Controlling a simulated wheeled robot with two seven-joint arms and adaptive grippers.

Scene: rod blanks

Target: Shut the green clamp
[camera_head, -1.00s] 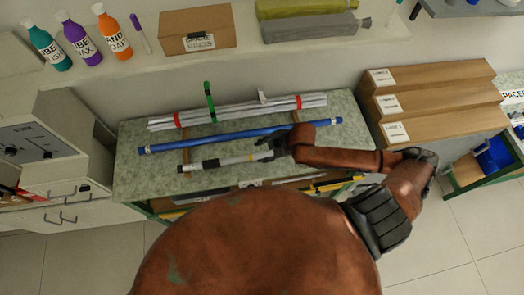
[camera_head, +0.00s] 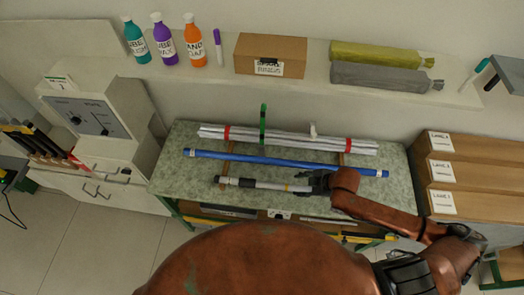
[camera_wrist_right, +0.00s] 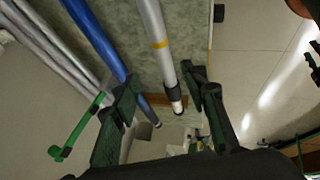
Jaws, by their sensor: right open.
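The green clamp (camera_head: 263,122) stands on the bundle of grey rods (camera_head: 290,138) at the back of the bench, its green lever pointing up. A pale clamp (camera_head: 313,130) sits to its right on the same bundle. My right gripper (camera_head: 316,183) is open at the right end of a silver rod (camera_head: 262,185) with a black sleeve, in front of the blue rod. In the right wrist view the silver rod (camera_wrist_right: 152,35) runs between the spread fingers (camera_wrist_right: 160,88); I cannot tell whether they touch it. The green lever (camera_wrist_right: 78,130) shows at left there. My left gripper is not in view.
A blue rod (camera_head: 285,162) lies between the silver rod and the bundle. Bottles (camera_head: 164,42) and a brown box (camera_head: 270,55) stand on the shelf behind. Brown lane boxes (camera_head: 470,175) stand at the right. The bench's left part (camera_head: 185,170) is clear.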

